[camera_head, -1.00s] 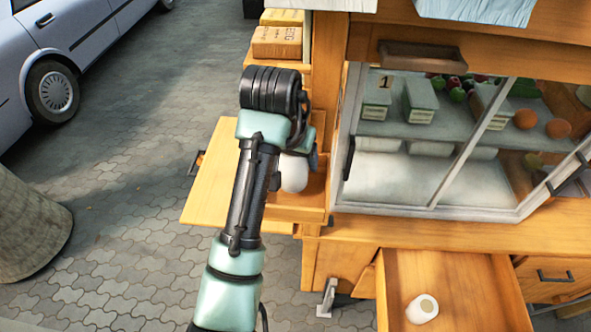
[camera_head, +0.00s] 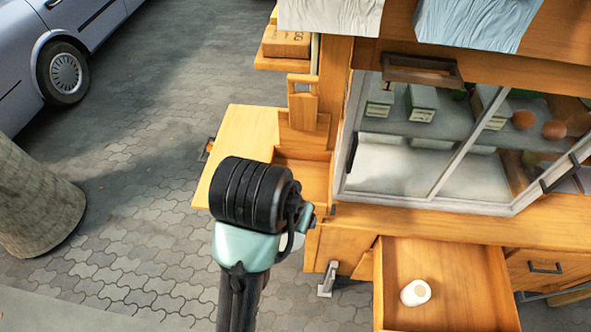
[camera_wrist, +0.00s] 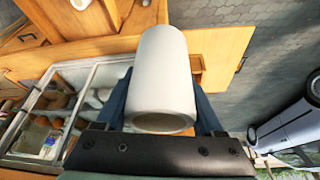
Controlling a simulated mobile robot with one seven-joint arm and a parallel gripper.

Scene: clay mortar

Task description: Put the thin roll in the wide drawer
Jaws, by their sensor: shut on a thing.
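A white hollow roll (camera_wrist: 162,75) is held between the dark fingers of my gripper (camera_wrist: 165,100) in the wrist view. My gripper is shut on its sides, and its open end faces the wrist camera. In the head view my wrist hides most of the gripper and roll; only a small pale part shows beside it, over the paving. The open wooden drawer (camera_head: 455,295) is pulled out at lower right. Another short white roll (camera_head: 415,292) lies inside it, towards the left. I cannot tell from these views which roll is thinner.
A glass display case (camera_head: 440,150) stands above the open drawer. A closed drawer (camera_head: 545,268) is to its right. A wooden side shelf (camera_head: 240,150) juts out behind my wrist. A parked car (camera_head: 75,50) and a round pillar (camera_head: 35,205) stand at left on open paving.

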